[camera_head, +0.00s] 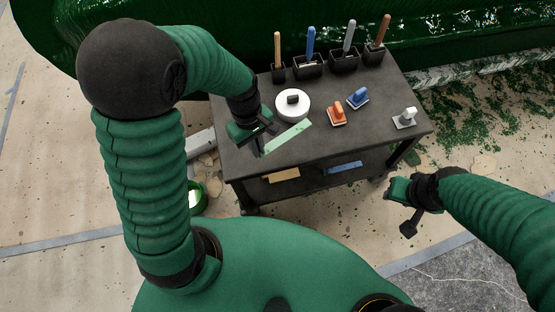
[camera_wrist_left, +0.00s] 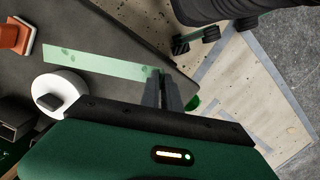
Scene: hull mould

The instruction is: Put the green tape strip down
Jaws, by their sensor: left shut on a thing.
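The light green tape strip (camera_head: 288,137) extends to the right from my left gripper (camera_head: 259,149), above the near left part of the dark cart top (camera_head: 330,140). In the left wrist view the strip (camera_wrist_left: 98,63) is long, flat and pale with darker green spots. The left fingertips (camera_wrist_left: 162,80) are shut on one end of it. I cannot tell whether the strip touches the cart top. My right gripper (camera_head: 405,213) is off the cart's right side, above the floor; its jaw opening is unclear.
A white round roll (camera_head: 292,106), an orange-handled tool (camera_head: 337,114), a blue-handled tool (camera_head: 357,98) and a white-grey tool (camera_head: 405,118) sit on the cart. Black holders (camera_head: 310,66) with upright handles line its back edge. A green bucket (camera_head: 195,198) stands on the floor left.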

